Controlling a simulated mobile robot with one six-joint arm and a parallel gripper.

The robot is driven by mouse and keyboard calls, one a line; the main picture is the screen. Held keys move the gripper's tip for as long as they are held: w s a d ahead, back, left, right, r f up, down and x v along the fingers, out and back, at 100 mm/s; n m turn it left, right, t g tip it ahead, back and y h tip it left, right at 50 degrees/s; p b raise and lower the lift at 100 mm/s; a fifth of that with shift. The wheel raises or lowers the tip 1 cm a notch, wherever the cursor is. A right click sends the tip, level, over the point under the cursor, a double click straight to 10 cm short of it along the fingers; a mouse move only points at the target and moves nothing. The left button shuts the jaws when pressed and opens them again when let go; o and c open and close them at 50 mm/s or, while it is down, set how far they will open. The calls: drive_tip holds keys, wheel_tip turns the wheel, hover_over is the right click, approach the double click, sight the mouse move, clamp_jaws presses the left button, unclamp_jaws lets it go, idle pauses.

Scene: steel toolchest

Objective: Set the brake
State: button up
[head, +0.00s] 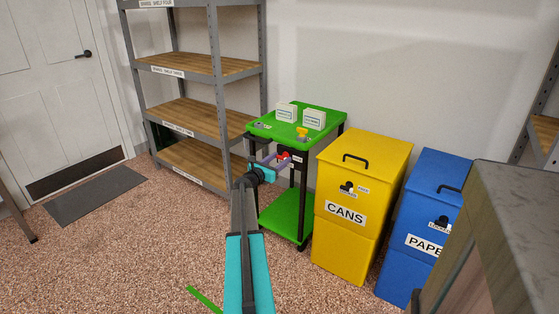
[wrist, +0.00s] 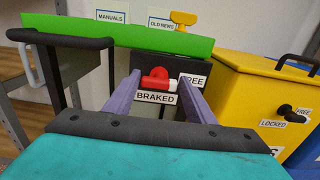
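The green cart (head: 328,116) stands between the shelf rack and the yellow bin; its top edge also shows in the wrist view (wrist: 80,30). A red brake lever (wrist: 155,80) is on a dark panel below that edge and also shows in the head view (head: 284,155). A BRAKED label (wrist: 155,97) sits under the lever and a FREE label (wrist: 193,80) to its right. I cannot tell which label the lever is set to. My gripper (wrist: 159,70) is open, its purple fingers on either side of the lever with gaps; it also shows in the head view (head: 272,160).
The yellow CANS bin (head: 362,180) stands close on the cart's right, with the blue PAPER bin (head: 425,210) beyond it. A grey shelf rack (head: 190,100) is behind left. Open floor (head: 120,240) lies left.

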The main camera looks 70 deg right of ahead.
drive_tip(key=c, duration=0.6)
drive_tip(key=shift+s+d, duration=0.1)
drive_tip(key=shift+d, duration=0.05)
drive_tip(key=shift+c, duration=0.2)
drive_tip(key=shift+f, duration=0.1)
